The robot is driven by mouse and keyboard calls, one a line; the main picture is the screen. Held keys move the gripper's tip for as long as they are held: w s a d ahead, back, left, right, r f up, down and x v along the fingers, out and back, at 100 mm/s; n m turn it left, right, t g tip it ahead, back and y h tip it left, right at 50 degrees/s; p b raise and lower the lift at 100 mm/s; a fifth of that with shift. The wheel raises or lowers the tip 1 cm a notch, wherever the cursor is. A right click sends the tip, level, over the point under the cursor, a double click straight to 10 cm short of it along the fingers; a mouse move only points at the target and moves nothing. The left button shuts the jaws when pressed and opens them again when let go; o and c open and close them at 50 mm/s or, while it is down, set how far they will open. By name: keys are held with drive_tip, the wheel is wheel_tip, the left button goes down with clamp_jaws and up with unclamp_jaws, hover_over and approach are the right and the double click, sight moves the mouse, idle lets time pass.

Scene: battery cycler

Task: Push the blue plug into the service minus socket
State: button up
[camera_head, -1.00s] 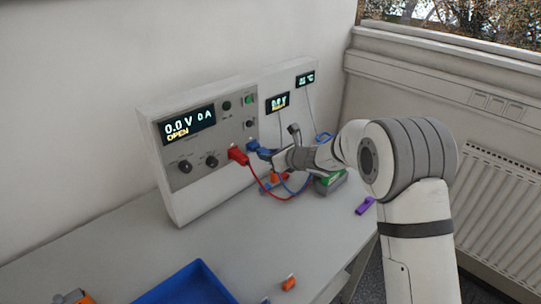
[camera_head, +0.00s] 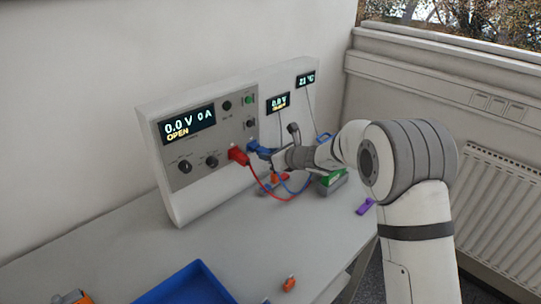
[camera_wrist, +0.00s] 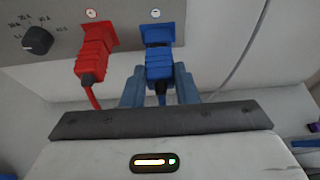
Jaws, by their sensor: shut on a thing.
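The blue plug (camera_wrist: 159,62) stands at the cycler panel in the wrist view, its front end at the blue socket (camera_wrist: 158,36) under a minus mark. My gripper (camera_wrist: 160,88) is shut on the plug's rear part, one finger on each side. In the head view the blue plug (camera_head: 256,146) and my gripper (camera_head: 274,157) are at the panel's lower right. I cannot tell how deep the plug sits, as its tip is hidden. The red plug (camera_wrist: 93,55) is in the socket beside it on the left, with its red cable hanging down.
The cycler (camera_head: 205,189) shows 0.0 V, 0 A and OPEN. A blue tray (camera_head: 187,287) and a small orange piece (camera_head: 289,284) lie at the table's front. A green box (camera_head: 331,183) and a purple piece (camera_head: 365,206) lie near my arm. The middle tabletop is clear.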

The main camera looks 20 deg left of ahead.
drive_tip(key=shift+w+a, duration=0.2)
drive_tip(key=shift+a, duration=0.35)
drive_tip(key=o, duration=1)
drive_tip(key=shift+d, duration=0.1)
drive_tip(key=s+d+r+n+g+h+b, duration=0.1)
drive_tip(key=s+d+r+n, duration=0.3)
drive_tip(key=d, duration=0.3)
drive_tip(key=s+d+r+n+h, duration=0.1)
drive_tip(key=s+d+r+n, duration=0.15)
drive_tip(key=s+d, duration=0.4)
drive_tip(key=s+d+r+n+g+h+b, duration=0.15)
drive_tip(key=s+d+n, duration=0.25)
drive_tip(key=d, duration=0.5)
drive_tip(key=s+d+f+n+h, duration=0.1)
drive_tip(key=s+d+n+h, duration=0.2)
drive_tip(key=s+d, duration=0.3)
drive_tip(key=s+d+f+n+h, duration=0.1)
drive_tip(key=s+d+n+h, duration=0.2)
drive_tip(key=d, duration=0.8)
drive_tip(key=s+d+f+n+h, duration=0.1)
drive_tip(key=s+d+n+h, duration=0.2)
drive_tip(key=s+d+n, duration=0.3)
drive_tip(key=shift+s+d, duration=0.4)
drive_tip(key=shift+s, duration=0.3)
drive_tip(key=shift+s+d, duration=0.35)
drive_tip(key=shift+s, duration=0.3)
drive_tip(key=shift+s+d, duration=0.4)
drive_tip(key=shift+s, duration=0.3)
